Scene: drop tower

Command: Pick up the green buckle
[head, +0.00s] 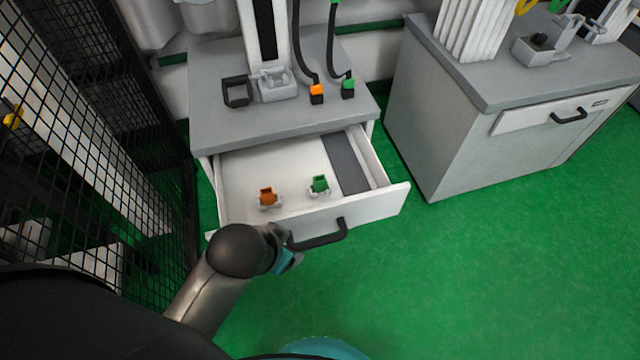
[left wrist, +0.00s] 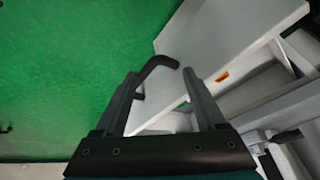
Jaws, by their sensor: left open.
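The green buckle (head: 320,184) sits in a small pale holder inside the open drawer (head: 382,203), right of an orange buckle (head: 267,196) in a similar holder. My left gripper (head: 284,250) is outside the drawer front, by the left end of its black handle (head: 318,239). In the left wrist view the open, empty fingers (left wrist: 159,74) point toward the drawer front, with the handle (left wrist: 155,70) showing between and beyond them. I cannot tell whether they touch it. My right gripper is not in view.
A grey worktop (head: 285,115) above the drawer carries a black holder, a grey holder and hanging cables with orange and green ends. A black mesh fence (head: 100,100) stands at left. A second cabinet (head: 450,130) stands at right. The green floor (head: 480,270) in front is clear.

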